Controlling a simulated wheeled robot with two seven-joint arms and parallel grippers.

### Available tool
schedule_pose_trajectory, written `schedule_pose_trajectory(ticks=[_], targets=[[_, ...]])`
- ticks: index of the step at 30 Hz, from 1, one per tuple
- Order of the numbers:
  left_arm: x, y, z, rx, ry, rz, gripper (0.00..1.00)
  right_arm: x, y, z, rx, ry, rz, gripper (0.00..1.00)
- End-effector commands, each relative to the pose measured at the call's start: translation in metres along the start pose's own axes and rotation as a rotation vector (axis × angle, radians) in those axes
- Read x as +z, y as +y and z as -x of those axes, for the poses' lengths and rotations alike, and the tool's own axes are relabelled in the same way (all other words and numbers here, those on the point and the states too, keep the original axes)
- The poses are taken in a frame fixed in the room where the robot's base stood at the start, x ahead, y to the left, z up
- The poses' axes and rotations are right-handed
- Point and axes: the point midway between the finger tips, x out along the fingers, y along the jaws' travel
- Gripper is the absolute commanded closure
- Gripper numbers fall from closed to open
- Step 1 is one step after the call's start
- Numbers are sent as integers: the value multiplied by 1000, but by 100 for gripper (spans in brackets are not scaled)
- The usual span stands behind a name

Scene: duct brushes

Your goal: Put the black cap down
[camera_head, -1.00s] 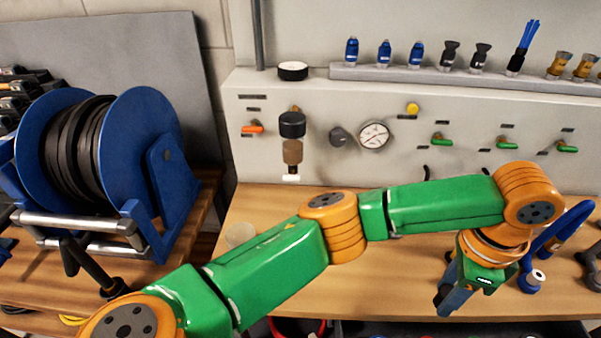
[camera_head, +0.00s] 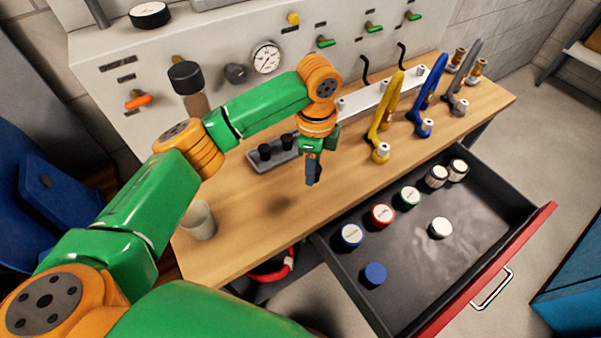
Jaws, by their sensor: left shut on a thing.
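My left gripper (camera_head: 312,172) hangs pointing down above the middle of the wooden workbench (camera_head: 240,215), with its shadow on the wood below. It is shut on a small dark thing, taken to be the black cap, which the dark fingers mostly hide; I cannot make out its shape. It is held clear of the bench top. My right gripper is out of view.
An open drawer (camera_head: 400,285) with several round jars and lids lies right of the gripper. A grey holder (camera_head: 262,163) with two black posts, a yellow hook-shaped tool (camera_head: 384,125) and a cup (camera_head: 199,220) stand on the bench. Bare wood lies below the gripper.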

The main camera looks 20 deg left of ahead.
Motion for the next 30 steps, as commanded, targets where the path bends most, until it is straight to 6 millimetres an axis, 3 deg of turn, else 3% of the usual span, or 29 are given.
schedule_pose_trajectory(ticks=[6, 11, 21, 22, 24, 25, 30], targets=[[26, -4, -30, 3, -2, 3, 100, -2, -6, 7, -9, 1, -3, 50], [24, -4, -56, 2, -1, -1, 100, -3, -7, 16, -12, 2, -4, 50], [23, -5, -62, -1, 0, -2, 100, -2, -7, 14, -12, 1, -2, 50], [23, -5, -62, -1, 0, -2, 56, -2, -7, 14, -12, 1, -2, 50], [23, -5, -62, -1, 0, -2, 37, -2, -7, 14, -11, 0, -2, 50], [23, -5, -62, -1, 0, -2, 31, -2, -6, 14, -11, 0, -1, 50], [23, -5, -62, -1, 0, -1, 31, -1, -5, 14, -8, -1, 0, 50]])
